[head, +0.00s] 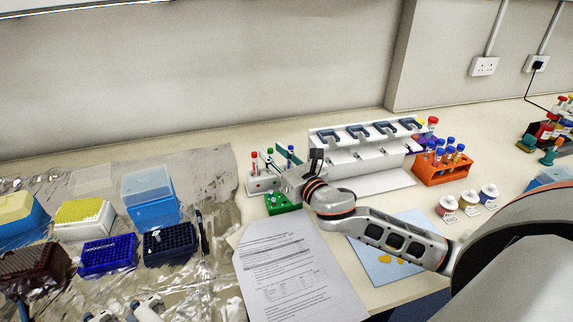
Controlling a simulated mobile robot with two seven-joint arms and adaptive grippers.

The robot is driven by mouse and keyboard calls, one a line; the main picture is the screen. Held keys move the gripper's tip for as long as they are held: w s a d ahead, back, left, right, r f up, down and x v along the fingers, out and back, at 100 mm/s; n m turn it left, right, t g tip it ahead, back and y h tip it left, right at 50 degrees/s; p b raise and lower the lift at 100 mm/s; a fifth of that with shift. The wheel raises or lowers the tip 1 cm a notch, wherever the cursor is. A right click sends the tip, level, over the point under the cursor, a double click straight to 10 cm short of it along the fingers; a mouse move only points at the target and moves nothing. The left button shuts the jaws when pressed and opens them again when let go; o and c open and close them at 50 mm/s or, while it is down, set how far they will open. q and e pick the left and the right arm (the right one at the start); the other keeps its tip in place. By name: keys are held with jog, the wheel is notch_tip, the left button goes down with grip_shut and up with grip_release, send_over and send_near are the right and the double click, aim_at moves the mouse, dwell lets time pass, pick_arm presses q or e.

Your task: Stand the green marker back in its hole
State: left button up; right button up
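A small white holder block (262,184) stands left of the white pipette stand. A red-capped marker (254,158) and a blue-capped marker (290,153) rise near it. The green marker's cap (270,151) shows between them; its lower part is unclear, so I cannot tell whether it sits in a hole. My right gripper (287,184) reaches in from the right, low beside the holder's right side. Its fingers are small and partly hidden, and I cannot tell whether they are shut on anything. My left gripper is not in view.
The white pipette stand (345,163) is close behind my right gripper. A green rack (278,208) sits just in front of the holder. A printed sheet (290,265) lies nearer. An orange tube rack (430,177) stands to the right; foil with tip boxes (107,256) covers the left.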

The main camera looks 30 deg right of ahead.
jog(key=s, duration=1)
jog(key=shift+s+d, duration=0.25)
jog(key=shift+s, duration=0.05)
